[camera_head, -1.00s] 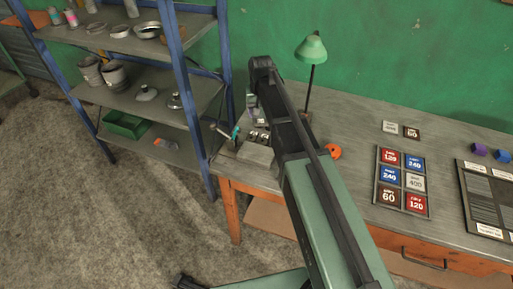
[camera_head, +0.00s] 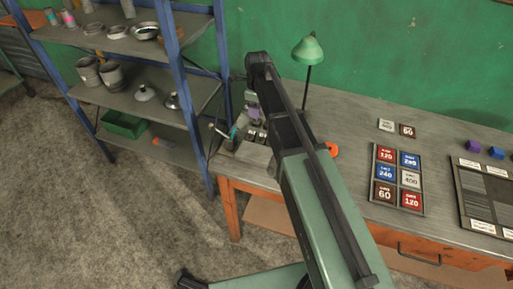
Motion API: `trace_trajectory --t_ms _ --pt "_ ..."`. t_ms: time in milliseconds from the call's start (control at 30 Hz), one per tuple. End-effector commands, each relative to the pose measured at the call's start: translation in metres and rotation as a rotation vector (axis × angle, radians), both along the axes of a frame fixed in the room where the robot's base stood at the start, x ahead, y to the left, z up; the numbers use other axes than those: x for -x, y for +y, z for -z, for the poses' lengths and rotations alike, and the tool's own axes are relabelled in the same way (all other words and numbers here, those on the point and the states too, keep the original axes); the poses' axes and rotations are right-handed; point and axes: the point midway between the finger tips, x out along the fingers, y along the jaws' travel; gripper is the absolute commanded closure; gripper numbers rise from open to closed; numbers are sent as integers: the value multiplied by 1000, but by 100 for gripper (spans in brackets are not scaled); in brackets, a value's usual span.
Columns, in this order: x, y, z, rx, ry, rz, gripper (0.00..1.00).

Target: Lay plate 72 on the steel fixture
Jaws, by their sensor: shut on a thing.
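My arm crosses the middle of the view and ends over the left part of the bench. My gripper does not show; the arm hides that spot. I cannot make out a plate marked 72. A grey steel block (camera_head: 254,153), perhaps part of the steel fixture, sits at the bench's left end, partly behind my arm. Small dark and metal parts (camera_head: 252,132) stand just behind it. A lever with a teal part (camera_head: 233,132) is at its left. A small purple piece (camera_head: 254,113) shows above, beside my arm; I cannot tell what it belongs to.
A green lamp (camera_head: 309,50) stands behind my arm, and an orange round thing (camera_head: 333,149) lies right of it. A tray of numbered colour cards (camera_head: 425,212) and a dark sample board (camera_head: 463,215) lie right. A blue-post shelf (camera_head: 196,100) stands close left of the bench.

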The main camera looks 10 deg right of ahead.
Motion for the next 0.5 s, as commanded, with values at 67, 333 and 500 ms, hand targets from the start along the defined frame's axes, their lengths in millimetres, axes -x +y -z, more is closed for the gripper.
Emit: trace_trajectory --t_ms 67,333,500 --pt "0 0 36 0 0 -1 87" --pt "0 0 124 0 0 -2 87" --pt "0 0 146 0 0 -2 87"
